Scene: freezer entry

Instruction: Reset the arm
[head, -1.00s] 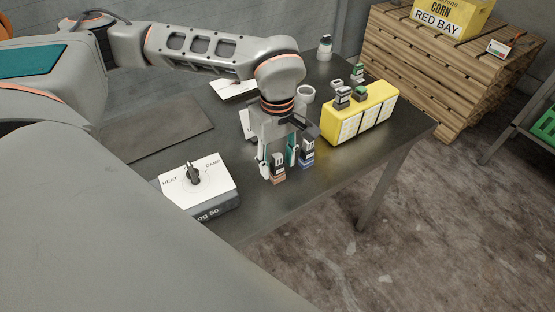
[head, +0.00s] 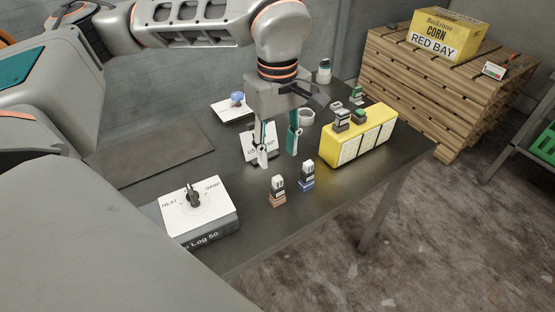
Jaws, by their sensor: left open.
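My left gripper (head: 277,158) is in the head view, pointing down above the dark table (head: 245,228). Its two fingers are apart with nothing between them. A small stamp-like piece with a brown base (head: 278,191) and one with a blue base (head: 307,176) stand upright on the table, nearer the front than the gripper and clear of it. My left arm comes in from the upper left. My right gripper is not in view.
A white-topped box with a knob (head: 197,205) sits front left. A yellow box (head: 358,136) with small pieces on top stands to the right. A wooden pallet stack (head: 430,85) stands beyond.

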